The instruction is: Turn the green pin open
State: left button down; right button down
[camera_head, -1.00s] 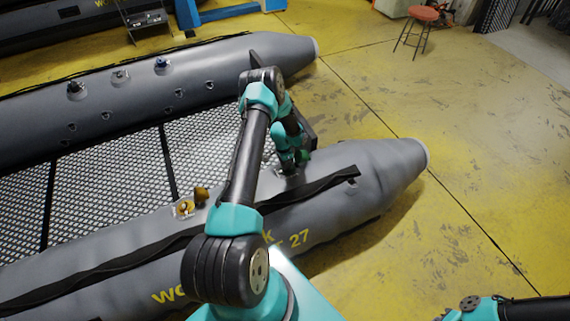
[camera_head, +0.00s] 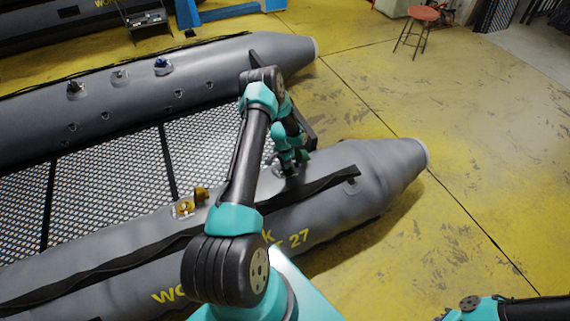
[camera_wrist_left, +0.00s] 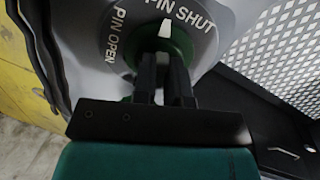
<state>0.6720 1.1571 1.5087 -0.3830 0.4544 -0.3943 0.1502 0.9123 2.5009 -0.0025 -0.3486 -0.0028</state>
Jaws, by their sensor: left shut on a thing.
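The green pin (camera_wrist_left: 178,42) sits on a round grey plate lettered "PIN SHUT" and "PIN OPEN" (camera_wrist_left: 100,42) in the left wrist view. Its white mark (camera_wrist_left: 166,28) points up toward the "PIN SHUT" lettering. My left gripper (camera_wrist_left: 164,70) is shut on the pin, one black finger on each side, hiding part of it. In the head view, my left gripper (camera_head: 291,163) is at the near tube of the grey boat (camera_head: 385,172), with a bit of green showing beside it. My right gripper is outside the views.
A yellow-brown valve fitting (camera_head: 186,208) lies left along the near tube. A black strap (camera_head: 330,182) runs along this tube. The far tube (camera_head: 215,72) lies beyond the mesh floor (camera_head: 110,180). The yellow floor to the right is open, with a red stool (camera_head: 424,13) behind.

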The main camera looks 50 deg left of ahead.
pick_arm(q)
jog(key=n, duration=0.4)
jog(key=shift+d, duration=0.15)
jog(key=n, duration=0.4)
jog(key=shift+w+d, duration=0.1)
jog(key=n, duration=0.7)
jog(key=shift+w+d+r, duration=0.1)
jog(key=shift+w+d, duration=0.05)
jog(key=shift+w, duration=0.05)
jog(key=c, duration=1.2)
grip_release()
jog(key=shift+o, duration=0.2)
jog(key=v, duration=1.7)
jog(key=shift+r, duration=0.2)
